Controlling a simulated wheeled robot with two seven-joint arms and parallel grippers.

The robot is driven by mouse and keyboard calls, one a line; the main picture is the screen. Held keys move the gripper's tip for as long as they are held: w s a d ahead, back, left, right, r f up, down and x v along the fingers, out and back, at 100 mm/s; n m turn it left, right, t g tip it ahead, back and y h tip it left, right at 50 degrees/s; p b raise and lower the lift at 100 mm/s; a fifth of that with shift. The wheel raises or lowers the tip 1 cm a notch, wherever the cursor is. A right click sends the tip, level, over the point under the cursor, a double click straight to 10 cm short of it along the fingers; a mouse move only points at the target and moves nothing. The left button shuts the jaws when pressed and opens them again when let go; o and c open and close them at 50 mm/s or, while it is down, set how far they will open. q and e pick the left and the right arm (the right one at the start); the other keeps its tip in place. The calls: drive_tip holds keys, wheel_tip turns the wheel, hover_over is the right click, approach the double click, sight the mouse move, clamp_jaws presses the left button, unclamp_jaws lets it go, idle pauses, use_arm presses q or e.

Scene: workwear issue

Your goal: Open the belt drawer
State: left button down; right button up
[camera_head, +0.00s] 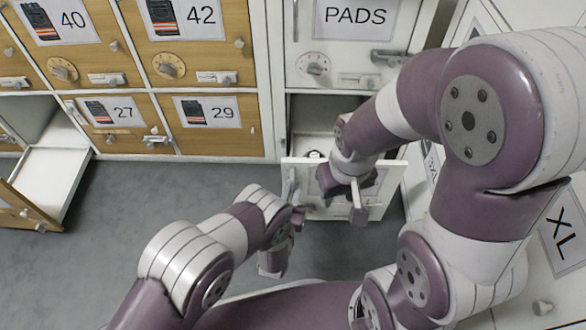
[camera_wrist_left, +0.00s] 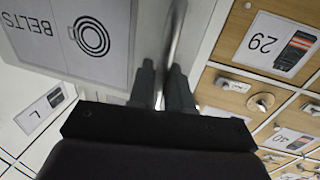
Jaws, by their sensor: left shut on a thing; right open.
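The belt drawer front (camera_head: 374,212) is in the white column below the PADS front, partly hidden by my right arm. An open space with a pale interior (camera_head: 313,142) shows behind and above it. In the left wrist view the drawer front (camera_wrist_left: 118,60) appears upside down with its BELTS label and coiled-belt picture. My left gripper (camera_wrist_left: 163,88) is shut on a thin grey bar at the label's side, apparently the drawer handle (camera_wrist_left: 176,35); it also shows in the head view (camera_head: 292,214). My right gripper (camera_head: 345,190) is open in front of the drawer front.
The PADS front (camera_head: 345,60) is above. Wooden locker doors (camera_head: 215,118) numbered 40, 42, 27 and 29 stand to the left. A lower-left compartment (camera_head: 58,170) stands open. XL-labelled white fronts (camera_head: 565,235) are on the right. Grey floor (camera_head: 150,200) is clear at left centre.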

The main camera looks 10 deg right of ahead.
use_arm(q)
drive_tip(key=shift+p+v, duration=0.3)
drive_tip(key=shift+v, duration=0.9)
drive_tip(key=shift+s+d, duration=0.1)
drive_tip(key=shift+d, duration=0.1)
drive_tip(key=c, duration=1.2)
unclamp_jaws()
